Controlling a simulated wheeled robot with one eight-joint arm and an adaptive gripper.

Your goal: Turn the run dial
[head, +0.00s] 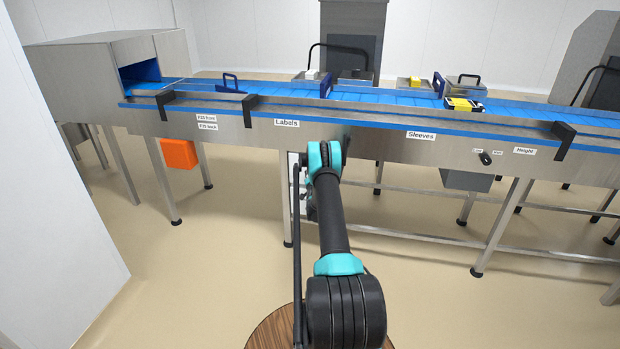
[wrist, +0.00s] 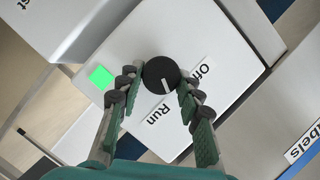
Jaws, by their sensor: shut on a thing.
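The run dial (wrist: 161,74) is a round black knob on a pale control box (wrist: 219,39) in the wrist view. Its white pointer line is turned towards the "Run" label (wrist: 158,114). A second label (wrist: 203,70), starting with "O", sits beside the dial to the right. My gripper (wrist: 157,82) is shut on the dial, with one green-padded finger on each side. A lit green square (wrist: 101,77) is left of the dial. In the head view my own arm hides the dial and most of my gripper.
A long conveyor (head: 350,138) with a blue belt runs across the head view. Black clamps (head: 563,138) stick out along its front edge. An orange box (head: 179,153) hangs below its left part. Open floor lies in front of the legs, with a white wall (head: 50,210) at left.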

